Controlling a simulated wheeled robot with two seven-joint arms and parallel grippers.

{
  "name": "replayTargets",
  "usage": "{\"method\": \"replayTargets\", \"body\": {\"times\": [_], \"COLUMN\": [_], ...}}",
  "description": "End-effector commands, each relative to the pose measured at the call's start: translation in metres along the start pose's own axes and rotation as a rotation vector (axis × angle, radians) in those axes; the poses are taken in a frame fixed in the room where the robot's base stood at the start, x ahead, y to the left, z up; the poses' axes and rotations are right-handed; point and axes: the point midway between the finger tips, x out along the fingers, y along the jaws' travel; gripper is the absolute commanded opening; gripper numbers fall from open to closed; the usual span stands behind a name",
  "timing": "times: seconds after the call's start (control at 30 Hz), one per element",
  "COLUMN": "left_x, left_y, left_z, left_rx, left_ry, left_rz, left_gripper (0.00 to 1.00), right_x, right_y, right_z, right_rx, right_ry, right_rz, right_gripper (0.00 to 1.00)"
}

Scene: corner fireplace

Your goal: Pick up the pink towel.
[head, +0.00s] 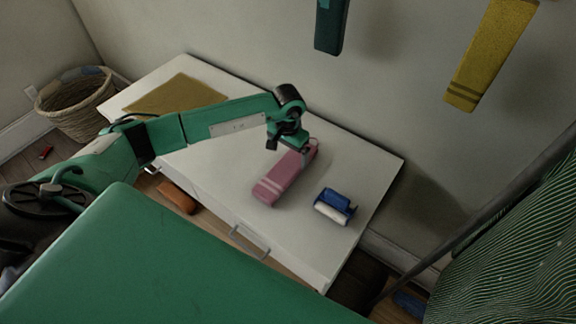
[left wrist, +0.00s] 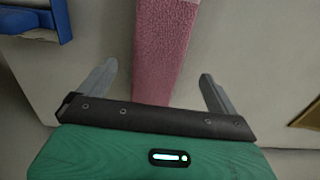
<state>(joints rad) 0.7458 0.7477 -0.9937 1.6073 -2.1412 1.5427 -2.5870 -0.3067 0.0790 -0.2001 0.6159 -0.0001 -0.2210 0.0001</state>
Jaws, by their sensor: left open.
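The pink towel (head: 284,178) is a long folded strip with pale stripes at its near end, lying on the white cabinet top (head: 225,170). My left gripper (head: 304,153) is over the towel's far end. In the left wrist view the towel (left wrist: 160,60) runs between the two spread fingers of my left gripper (left wrist: 160,85), with a gap on each side. The gripper is open and holds nothing. Its fingertips are partly hidden by the wrist in the head view. My right gripper is not in view.
A blue and white object (head: 335,206) lies right of the towel; it also shows in the left wrist view (left wrist: 38,18). A mustard cloth (head: 175,95) lies at the cabinet's left end. Dark green (head: 331,25) and yellow (head: 490,55) towels hang above. A wicker basket (head: 75,108) stands left.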

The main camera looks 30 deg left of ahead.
Motion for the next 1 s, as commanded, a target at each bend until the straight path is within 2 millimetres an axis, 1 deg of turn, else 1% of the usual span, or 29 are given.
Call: {"method": "replayTargets", "body": {"times": [0.1, 0.2, 0.37, 0.43, 0.53, 0.63, 0.8, 0.83, 0.97, 1.0], "left_x": [0.006, 0.012, 0.032, 0.043, 0.053, 0.057, 0.058, 0.058, 0.058, 0.058], "left_y": [0.001, 0.001, 0.004, 0.004, 0.003, 0.003, 0.003, 0.003, 0.003, 0.003], "left_z": [0.000, 0.001, 0.002, 0.002, 0.001, 0.001, 0.001, 0.001, 0.001, 0.001], "left_rx": [0.000, -0.001, -0.002, -0.001, -0.001, 0.000, 0.001, 0.001, 0.000, 0.000], "left_ry": [0.000, -0.003, -0.003, -0.004, -0.001, 0.000, 0.001, 0.001, 0.001, 0.001], "left_rz": [0.001, 0.000, 0.002, 0.002, 0.000, 0.000, 0.000, 0.000, 0.000, 0.000], "left_gripper": [0.95, 0.95, 0.95, 0.95, 0.95, 0.95, 0.95, 0.94, 0.68, 0.60], "right_x": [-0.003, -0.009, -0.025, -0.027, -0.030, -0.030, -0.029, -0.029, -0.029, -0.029], "right_y": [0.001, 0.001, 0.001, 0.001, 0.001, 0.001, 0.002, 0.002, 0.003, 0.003], "right_z": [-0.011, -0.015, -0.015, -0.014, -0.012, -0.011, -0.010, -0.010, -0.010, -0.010], "right_rx": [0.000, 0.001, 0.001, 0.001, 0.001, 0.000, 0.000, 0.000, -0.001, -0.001], "right_ry": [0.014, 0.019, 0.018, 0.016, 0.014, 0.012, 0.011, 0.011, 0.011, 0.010], "right_rz": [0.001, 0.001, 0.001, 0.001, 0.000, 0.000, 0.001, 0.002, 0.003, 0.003], "right_gripper": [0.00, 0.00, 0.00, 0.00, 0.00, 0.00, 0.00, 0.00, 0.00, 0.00]}}
